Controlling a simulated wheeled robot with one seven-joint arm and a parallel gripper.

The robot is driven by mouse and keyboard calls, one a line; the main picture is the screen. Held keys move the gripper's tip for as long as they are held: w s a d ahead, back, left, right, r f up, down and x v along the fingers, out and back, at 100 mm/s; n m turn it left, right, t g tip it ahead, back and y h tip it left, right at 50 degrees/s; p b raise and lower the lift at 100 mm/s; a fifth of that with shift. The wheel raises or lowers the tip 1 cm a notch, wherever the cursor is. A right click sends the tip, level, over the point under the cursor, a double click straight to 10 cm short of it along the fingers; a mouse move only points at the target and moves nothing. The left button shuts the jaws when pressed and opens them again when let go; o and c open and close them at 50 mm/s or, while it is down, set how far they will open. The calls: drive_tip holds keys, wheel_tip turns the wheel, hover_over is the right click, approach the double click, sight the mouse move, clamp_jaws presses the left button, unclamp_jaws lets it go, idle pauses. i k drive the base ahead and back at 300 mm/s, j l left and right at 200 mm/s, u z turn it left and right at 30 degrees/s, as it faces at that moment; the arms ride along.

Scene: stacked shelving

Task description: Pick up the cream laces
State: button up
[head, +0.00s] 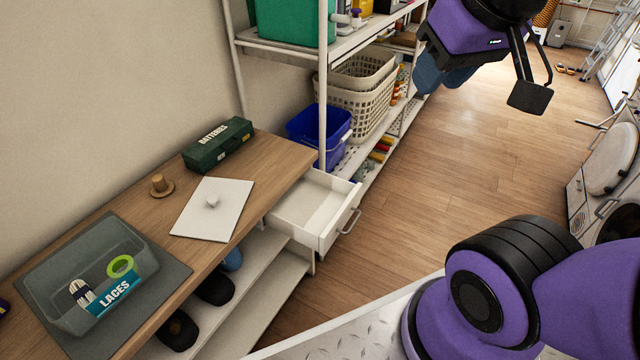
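A grey open bin (62,262) with a teal label reading LACES stands on a dark mat on the wooden bench at lower left. Inside it, at the left of the label, is a small bundle (80,292) with pale cream and dark parts; it may be the cream laces, but it is too small to be sure. A bright green ring (121,265) also lies in the bin. My gripper (527,97) is at the top right, high over the floor and far from the bin. One black finger shows; the other is not clear, so its opening cannot be judged.
A white board with a knob (211,208), a wooden peg (160,185) and a green BATTERIES box (218,144) stand on the bench. A white drawer (315,210) juts out at its end. Shelving with baskets (357,103) stands behind. The wooden floor (455,150) is clear.

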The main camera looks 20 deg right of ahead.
sight(79, 289)
drive_tip(key=u, duration=1.45)
drive_tip(key=i+l, duration=0.15)
drive_tip(key=i, duration=0.15)
drive_tip(key=i+l+u, duration=0.15)
drive_tip(key=i, duration=0.15)
